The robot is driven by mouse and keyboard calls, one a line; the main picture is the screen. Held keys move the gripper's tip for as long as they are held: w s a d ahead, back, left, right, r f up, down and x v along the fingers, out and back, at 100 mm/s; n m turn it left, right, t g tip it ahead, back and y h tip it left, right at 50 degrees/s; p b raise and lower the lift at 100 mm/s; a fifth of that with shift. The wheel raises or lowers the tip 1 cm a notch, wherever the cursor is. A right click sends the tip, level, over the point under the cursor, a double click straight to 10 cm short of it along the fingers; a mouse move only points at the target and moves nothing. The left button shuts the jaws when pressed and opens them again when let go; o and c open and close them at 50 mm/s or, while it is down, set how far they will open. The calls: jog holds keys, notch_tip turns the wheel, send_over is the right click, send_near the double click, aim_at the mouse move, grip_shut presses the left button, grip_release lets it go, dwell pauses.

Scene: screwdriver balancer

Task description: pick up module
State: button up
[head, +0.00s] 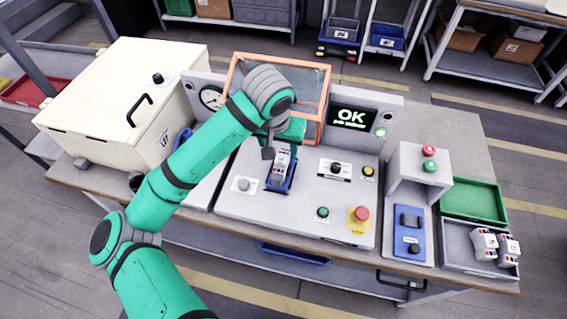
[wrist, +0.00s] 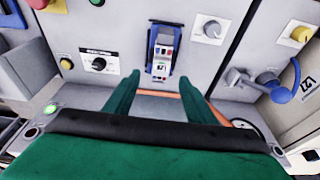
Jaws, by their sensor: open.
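A white and grey module (head: 281,163) stands in a blue holder (head: 273,188) on the grey test panel. In the wrist view the module (wrist: 163,45) sits in the blue holder (wrist: 152,33), beyond my fingertips and roughly centred between them. My gripper (wrist: 160,84) is open and empty, its two green fingers apart. In the head view my gripper is just behind and above the module, partly hidden by my wrist. More white modules (head: 485,243) lie in a grey tray at the right.
An orange-framed clear box (head: 313,98) stands close behind my wrist. A screen (head: 352,117) reads OK. The panel carries knobs and a red button (head: 361,214). A cream lidded chest (head: 115,85) is at left. A green tray (head: 475,202) at right looks empty.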

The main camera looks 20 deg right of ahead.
aim_at(281, 160)
jog(key=f, duration=0.2)
jog(key=shift+w+a+f, duration=0.2)
jog(key=shift+w+f, duration=0.15)
jog(key=shift+d+x, duration=0.1)
jog(key=shift+x, duration=1.25)
jog(key=shift+d+x, duration=0.15)
jog(key=shift+x, duration=1.2)
grip_shut()
